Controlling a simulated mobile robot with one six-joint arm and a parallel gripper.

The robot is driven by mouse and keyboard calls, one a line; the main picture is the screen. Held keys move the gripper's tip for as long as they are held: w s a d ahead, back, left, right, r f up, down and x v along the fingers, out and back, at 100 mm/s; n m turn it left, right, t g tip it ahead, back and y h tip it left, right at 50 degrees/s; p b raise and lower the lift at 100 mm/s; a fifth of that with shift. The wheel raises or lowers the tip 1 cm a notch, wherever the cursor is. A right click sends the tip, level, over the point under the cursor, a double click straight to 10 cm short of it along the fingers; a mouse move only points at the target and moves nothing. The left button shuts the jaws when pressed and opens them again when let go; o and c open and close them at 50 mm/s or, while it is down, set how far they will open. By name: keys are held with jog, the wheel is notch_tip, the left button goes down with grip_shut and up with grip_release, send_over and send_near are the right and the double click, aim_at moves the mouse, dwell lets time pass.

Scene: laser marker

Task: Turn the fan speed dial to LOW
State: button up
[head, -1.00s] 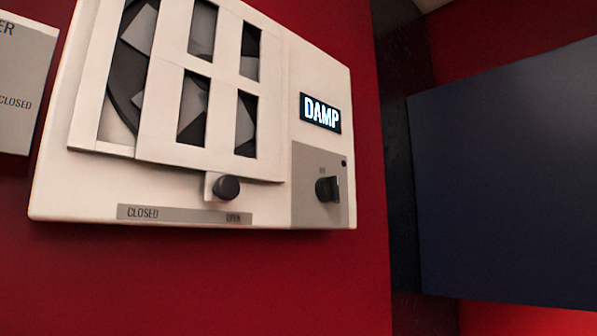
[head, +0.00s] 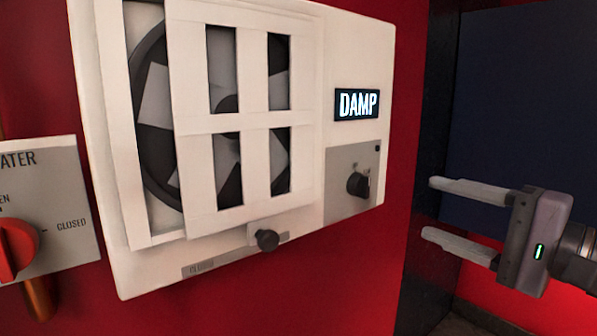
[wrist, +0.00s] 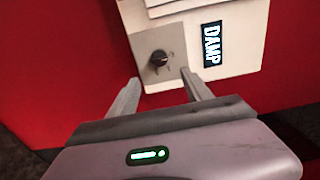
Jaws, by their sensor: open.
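The fan speed dial is a small black knob (head: 357,184) on a grey plate (head: 345,205) at the lower right of the white fan panel (head: 360,60). The dial's labels are too small to read. It also shows in the wrist view (wrist: 159,59), above and between my fingertips. My gripper (head: 430,207) is open and empty, to the right of the dial and apart from it. In the wrist view my gripper (wrist: 160,78) points toward the dial's plate. A lit display (head: 357,104) above the dial reads DAMP.
A slatted sliding cover (head: 200,120) with a black knob (head: 267,240) lies over part of the fan. A red valve handle (head: 15,250) is on a grey plate at the left. A dark blue panel (head: 520,90) stands behind my gripper.

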aim_at(369, 188)
jog(key=p+x, duration=0.3)
jog(key=x, duration=1)
jog(key=shift+p, duration=0.35)
grip_shut()
